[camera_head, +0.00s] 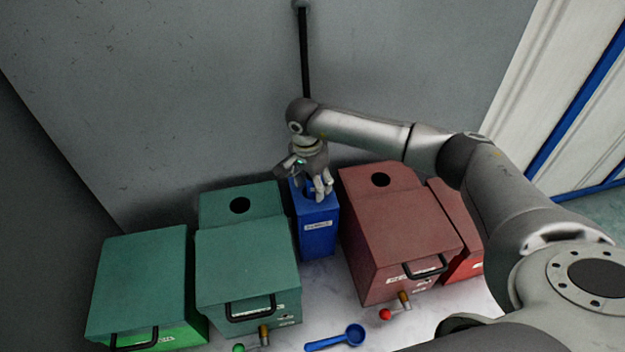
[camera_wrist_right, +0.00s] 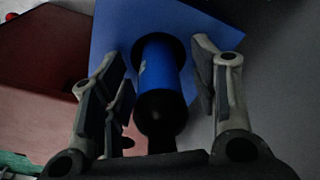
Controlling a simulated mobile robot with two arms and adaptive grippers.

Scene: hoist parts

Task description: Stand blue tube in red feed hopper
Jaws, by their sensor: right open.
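The blue tube (camera_wrist_right: 160,72) stands in the round hole of a narrow blue box (camera_head: 318,232), as the right wrist view shows. Its dark end points at the wrist camera. My right gripper (camera_head: 318,192) is over the blue box, with its fingers apart on either side of the tube; I see gaps between the fingers and the tube. In the head view the gripper mostly hides the tube. The red feed hopper (camera_head: 395,222) stands right of the blue box, with a dark round hole in its raised back part and a black handle in front. My left gripper is not in view.
A green hopper (camera_head: 245,260) with a round hole stands left of the blue box, and a green bin (camera_head: 140,275) is farther left. A red bin (camera_head: 465,262) is right of the red hopper. A blue scoop (camera_head: 340,340) lies in front. A grey wall is behind.

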